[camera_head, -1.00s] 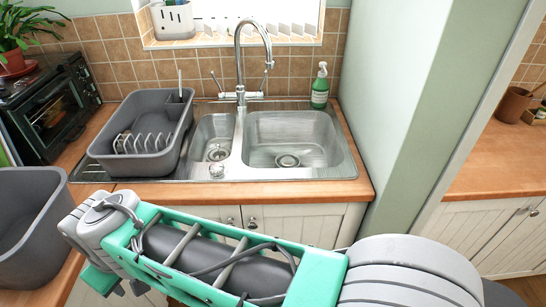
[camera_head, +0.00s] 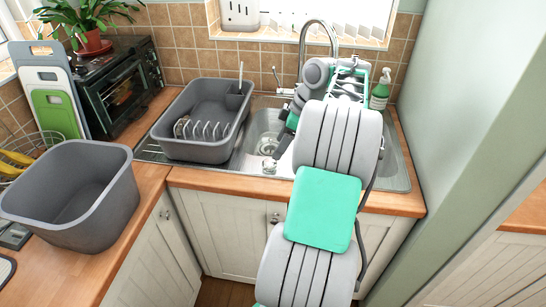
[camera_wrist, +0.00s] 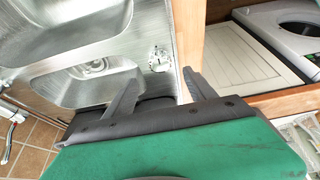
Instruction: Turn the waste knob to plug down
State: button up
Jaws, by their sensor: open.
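The waste knob (camera_head: 269,165) is a small clear or chrome knob on the front rim of the steel sink (camera_head: 398,165), in front of the small basin (camera_head: 262,128). In the wrist view the knob (camera_wrist: 158,58) stands just beyond my fingertips, roughly between them in the picture. My gripper (camera_wrist: 162,73) is open and empty, with one finger to each side of the knob's line. In the head view my gripper (camera_head: 280,152) points down beside the knob, and its fingers are partly hidden by my arm. I cannot tell the knob's turn angle or whether a finger touches it.
A grey dish tub (camera_head: 205,150) with a plate rack stands left of the small basin. A grey bin (camera_head: 75,205) is on the left counter. The tap (camera_head: 322,28) rises behind the sink. A green soap bottle (camera_head: 380,90) stands at the back right. The wooden counter edge runs in front.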

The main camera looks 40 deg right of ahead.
aim_at(270, 162)
jog(key=b+x, duration=0.1)
jog(key=x, duration=0.6)
jog(key=shift+w+f, duration=0.1)
jog(key=shift+f, duration=0.1)
jog(key=shift+c, duration=0.2)
